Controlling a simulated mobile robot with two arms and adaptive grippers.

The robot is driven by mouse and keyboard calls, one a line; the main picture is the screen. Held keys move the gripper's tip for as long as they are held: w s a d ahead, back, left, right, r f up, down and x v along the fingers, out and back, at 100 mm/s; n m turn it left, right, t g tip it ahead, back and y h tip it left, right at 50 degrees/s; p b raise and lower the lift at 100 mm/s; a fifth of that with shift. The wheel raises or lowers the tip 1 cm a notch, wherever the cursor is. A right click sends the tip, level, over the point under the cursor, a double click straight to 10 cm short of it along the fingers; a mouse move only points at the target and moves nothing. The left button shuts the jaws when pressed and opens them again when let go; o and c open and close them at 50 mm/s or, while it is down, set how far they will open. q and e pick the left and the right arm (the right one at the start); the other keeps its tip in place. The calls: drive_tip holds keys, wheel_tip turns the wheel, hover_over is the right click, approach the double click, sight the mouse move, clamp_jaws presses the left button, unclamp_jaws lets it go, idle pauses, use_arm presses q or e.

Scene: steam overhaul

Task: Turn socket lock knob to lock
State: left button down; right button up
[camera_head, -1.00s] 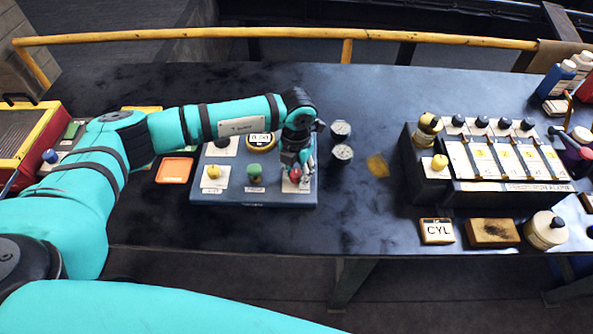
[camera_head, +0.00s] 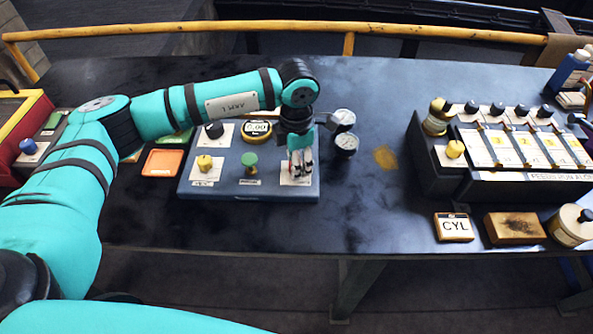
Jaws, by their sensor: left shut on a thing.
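A blue-grey panel box (camera_head: 222,187) on the dark bench carries several knobs on white label plates. My left gripper (camera_head: 299,168) comes down on its right end, over a white plate (camera_head: 296,181). It is shut on the knob there, which the fingers almost wholly hide; it showed red earlier. The knob's pointing direction cannot be seen, and its label is too small to read. A yellow knob (camera_head: 205,162), a green knob (camera_head: 249,160) and a black knob (camera_head: 214,130) stand on the same panel. My right gripper is not in view.
A round yellow-rimmed gauge (camera_head: 257,128) sits on the panel. Two dark round gauges (camera_head: 346,143) stand close to the right of the gripper. An orange tray (camera_head: 162,163) lies left of the panel. A black rack with white cards (camera_head: 481,148) stands farther right.

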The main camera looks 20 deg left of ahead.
use_arm(q)
drive_tip(key=m+b, duration=0.2)
drive_tip(key=b, duration=0.1)
drive_tip(key=m+b, duration=0.3)
drive_tip(key=shift+f+m, duration=0.2)
drive_tip(key=shift+m, duration=0.1)
drive_tip(key=m+b, duration=0.3)
drive_tip(key=shift+r, duration=0.15)
drive_tip(key=shift+r+m+b, duration=0.1)
drive_tip(key=shift+m+b, duration=0.3)
drive_tip(key=shift+m, duration=0.3)
drive_tip(key=c, duration=0.9)
unclamp_jaws()
drive_tip(key=shift+c, duration=0.2)
wheel_tip(320, 180, up, 12)
